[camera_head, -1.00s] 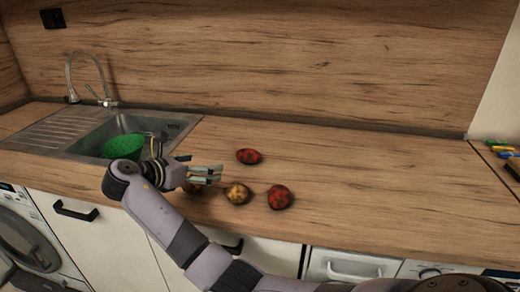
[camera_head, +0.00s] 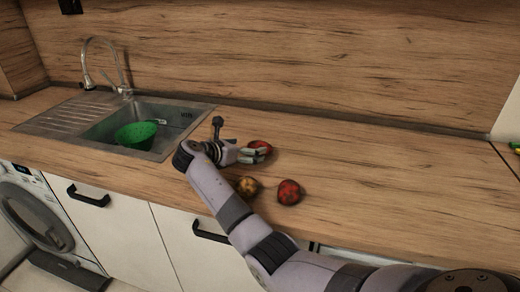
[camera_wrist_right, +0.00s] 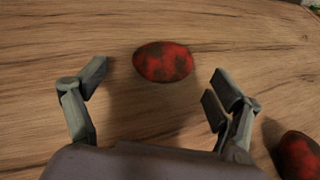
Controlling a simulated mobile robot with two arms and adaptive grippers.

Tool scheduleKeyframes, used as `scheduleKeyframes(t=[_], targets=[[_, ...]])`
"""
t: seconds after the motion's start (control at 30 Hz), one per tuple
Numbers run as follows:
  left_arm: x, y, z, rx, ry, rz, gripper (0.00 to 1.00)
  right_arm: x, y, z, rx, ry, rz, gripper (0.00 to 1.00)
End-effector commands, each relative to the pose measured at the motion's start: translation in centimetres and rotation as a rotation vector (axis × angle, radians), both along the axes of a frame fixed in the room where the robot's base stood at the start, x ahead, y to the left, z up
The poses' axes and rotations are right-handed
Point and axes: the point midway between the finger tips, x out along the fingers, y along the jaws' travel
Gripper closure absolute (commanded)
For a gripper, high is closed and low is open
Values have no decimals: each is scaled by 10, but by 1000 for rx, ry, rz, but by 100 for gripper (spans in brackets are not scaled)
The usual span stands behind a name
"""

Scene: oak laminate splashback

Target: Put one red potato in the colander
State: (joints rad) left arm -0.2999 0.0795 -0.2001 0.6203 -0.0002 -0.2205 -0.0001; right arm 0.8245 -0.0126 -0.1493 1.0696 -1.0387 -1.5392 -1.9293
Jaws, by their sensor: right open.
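A red potato (camera_head: 260,147) lies on the wooden worktop, partly behind the fingers of my right gripper (camera_head: 252,154). In the right wrist view the same potato (camera_wrist_right: 163,62) lies just ahead of and between the two fingertips of my right gripper (camera_wrist_right: 155,85), which is open and empty. A second red potato (camera_head: 289,192) lies nearer the front edge; it also shows at the lower right of the right wrist view (camera_wrist_right: 300,155). The green colander (camera_head: 136,134) sits in the sink at the left. My left gripper is not in view.
A yellowish potato (camera_head: 247,186) lies beside the second red one, close to my right arm. The steel sink (camera_head: 172,133) has a curved tap (camera_head: 104,62) behind it. The worktop (camera_head: 390,170) to the right is clear.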

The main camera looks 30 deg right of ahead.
Motion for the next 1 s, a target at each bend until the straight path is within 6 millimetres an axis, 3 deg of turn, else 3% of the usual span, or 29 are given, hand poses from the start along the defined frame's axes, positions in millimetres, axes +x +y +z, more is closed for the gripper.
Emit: scheduleKeyframes(t=[0.3, 0.63, 1.0], targets=[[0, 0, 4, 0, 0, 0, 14, 5, -40, -17, 0, 1, -4, 13], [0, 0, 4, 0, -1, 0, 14, 8, -47, -21, 1, -1, 0, 13], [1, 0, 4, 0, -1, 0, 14, 8, -47, -20, 0, -1, 0, 37]])
